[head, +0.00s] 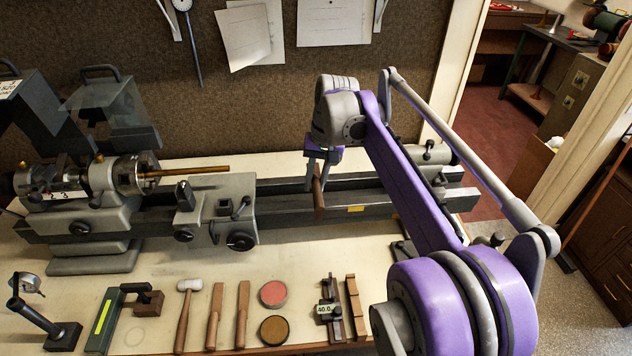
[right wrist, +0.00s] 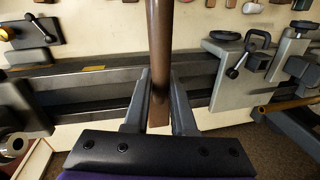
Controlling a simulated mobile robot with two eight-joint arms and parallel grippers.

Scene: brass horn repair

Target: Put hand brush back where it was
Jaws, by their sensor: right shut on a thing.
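The hand brush (head: 319,192) shows as a brown wooden piece hanging down from my right gripper (head: 322,158), above the bed of the lathe. In the right wrist view the brush (right wrist: 160,50) is a long brown bar running from the top edge down between the two fingers of the gripper (right wrist: 159,108). The fingers are shut on it. Its bristles cannot be made out. My left gripper is not in view.
The lathe (head: 340,207) runs along the bench, with its carriage (head: 232,205) left of the brush. On the bench front lie a mallet (head: 187,300), wooden strips (head: 216,315), two round tins (head: 273,294) and a gauge block (head: 330,310). Bare bench top (head: 300,250) lies between these and the lathe.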

